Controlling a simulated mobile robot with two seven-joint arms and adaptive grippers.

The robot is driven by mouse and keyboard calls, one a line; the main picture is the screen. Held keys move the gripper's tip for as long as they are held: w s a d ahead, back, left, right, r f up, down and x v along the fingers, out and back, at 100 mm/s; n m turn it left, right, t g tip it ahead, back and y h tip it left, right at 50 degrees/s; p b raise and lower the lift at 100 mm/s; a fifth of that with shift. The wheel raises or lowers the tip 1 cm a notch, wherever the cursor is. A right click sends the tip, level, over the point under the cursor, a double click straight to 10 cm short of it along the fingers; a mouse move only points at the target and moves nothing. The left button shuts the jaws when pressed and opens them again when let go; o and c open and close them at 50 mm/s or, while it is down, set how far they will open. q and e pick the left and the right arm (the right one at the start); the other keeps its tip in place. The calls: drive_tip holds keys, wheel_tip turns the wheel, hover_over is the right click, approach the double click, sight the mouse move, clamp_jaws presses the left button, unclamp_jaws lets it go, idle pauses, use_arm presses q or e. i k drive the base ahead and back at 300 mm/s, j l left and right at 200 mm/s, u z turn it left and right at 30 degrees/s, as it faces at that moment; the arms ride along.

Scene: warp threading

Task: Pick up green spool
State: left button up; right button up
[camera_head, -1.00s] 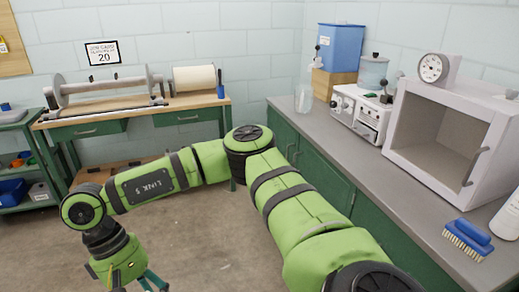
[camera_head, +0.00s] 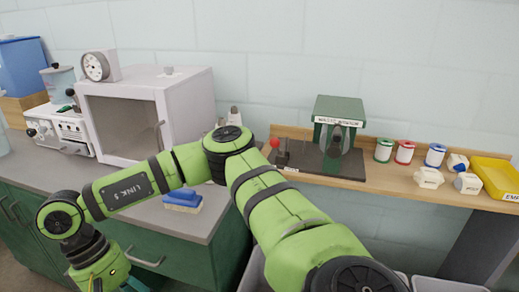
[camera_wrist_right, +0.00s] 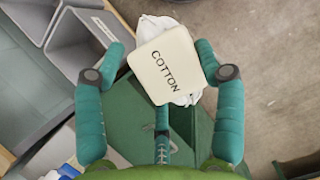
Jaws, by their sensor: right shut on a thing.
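The green spool (camera_head: 384,150) stands upright on the wooden shelf, left of the red spool (camera_head: 404,152) and the blue spool (camera_head: 435,155). My right arm crosses the head view, with its gripper (camera_head: 120,284) low at the bottom left, far from the spools and partly cut off by the frame. In the right wrist view, my right gripper (camera_wrist_right: 164,58) is shut on a pale block marked COTTON (camera_wrist_right: 166,62), with white material showing behind it. My left gripper is not in view.
A green machine (camera_head: 339,125) on a dark plate stands left of the spools. A white cabinet (camera_head: 190,100) and a blue brush (camera_head: 183,199) are on the grey counter. Grey bins (camera_wrist_right: 80,30) show in the wrist view.

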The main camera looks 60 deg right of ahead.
sight(384, 145)
drive_tip(key=k+l+z, duration=0.5)
drive_tip(key=l, duration=0.15)
drive_tip(key=k+l+z, duration=0.25)
drive_tip(key=l, duration=0.15)
drive_tip(key=l+z, duration=0.25)
drive_tip(key=l, duration=0.15)
